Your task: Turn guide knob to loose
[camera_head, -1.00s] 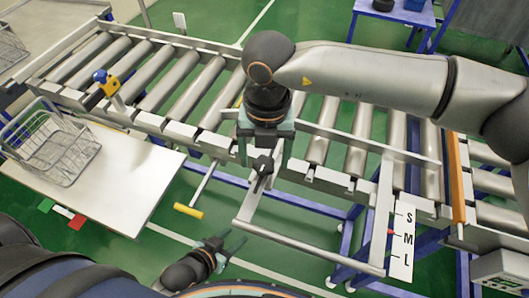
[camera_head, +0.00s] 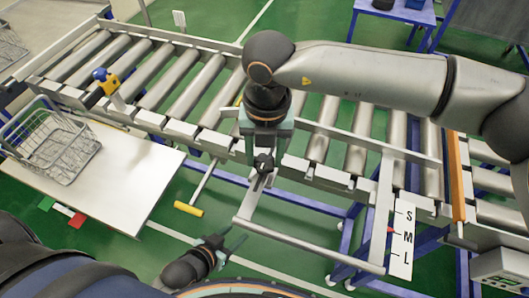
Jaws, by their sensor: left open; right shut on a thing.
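The guide knob (camera_head: 263,163) is a small black knob at the near side of the roller conveyor, where a metal guide rail (camera_head: 310,246) meets it. My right gripper (camera_head: 263,158) points down over the knob with its fingers on either side, shut on it. The fingers partly hide the knob, and its exact turn cannot be read. My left gripper (camera_head: 232,243) is open and empty, low in the view, below the guide rail and apart from everything.
The roller conveyor (camera_head: 190,92) crosses the view. A white table (camera_head: 130,190) with a wire basket (camera_head: 50,145) is at left. A yellow-handled lever (camera_head: 188,209) sticks out near the middle. A size scale marked S, M, L (camera_head: 402,235) is at right.

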